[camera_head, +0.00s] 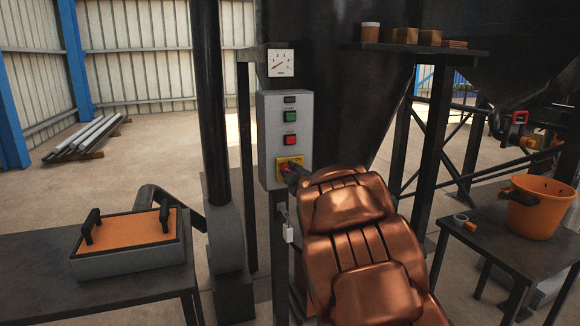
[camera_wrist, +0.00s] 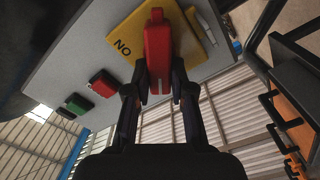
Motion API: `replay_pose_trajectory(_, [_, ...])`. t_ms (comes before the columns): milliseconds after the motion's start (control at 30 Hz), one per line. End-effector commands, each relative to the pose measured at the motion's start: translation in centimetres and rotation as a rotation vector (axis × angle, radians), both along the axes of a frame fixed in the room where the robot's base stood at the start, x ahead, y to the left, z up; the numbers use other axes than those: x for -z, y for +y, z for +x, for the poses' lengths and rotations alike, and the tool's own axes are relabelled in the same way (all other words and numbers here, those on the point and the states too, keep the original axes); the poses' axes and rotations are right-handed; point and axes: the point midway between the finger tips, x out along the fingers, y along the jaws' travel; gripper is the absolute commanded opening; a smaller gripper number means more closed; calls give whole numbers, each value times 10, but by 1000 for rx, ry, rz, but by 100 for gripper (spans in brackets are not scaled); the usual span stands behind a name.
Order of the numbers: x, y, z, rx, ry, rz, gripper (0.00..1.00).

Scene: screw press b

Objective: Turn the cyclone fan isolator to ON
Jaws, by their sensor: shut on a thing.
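The isolator is a yellow plate (camera_head: 289,161) with a red handle, low on the grey control box (camera_head: 272,110). In the wrist view the yellow plate (camera_wrist: 128,32) bears black letters that read as ON upside down. The red handle (camera_wrist: 158,50) stands out from the plate toward the wrist camera. My gripper (camera_wrist: 160,88) has its dark fingers on both sides of the handle and is shut on it. In the head view my arm and gripper come from the lower right and hide part of the plate and handle. The handle's exact pointing is hard to tell.
A green button (camera_head: 290,116) and a red button (camera_head: 290,140) sit above the isolator. A grey padlock-like piece (camera_head: 288,232) hangs below the box. A black pipe (camera_head: 211,100) stands to the left. A table with an orange bucket (camera_head: 538,205) is at the right.

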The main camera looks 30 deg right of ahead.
Motion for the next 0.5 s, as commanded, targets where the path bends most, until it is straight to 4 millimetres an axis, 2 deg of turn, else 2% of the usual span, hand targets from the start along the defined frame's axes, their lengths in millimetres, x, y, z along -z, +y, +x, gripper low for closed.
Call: replay_pose_trajectory(500, [-10,-4,0,-3,-95,485,0])
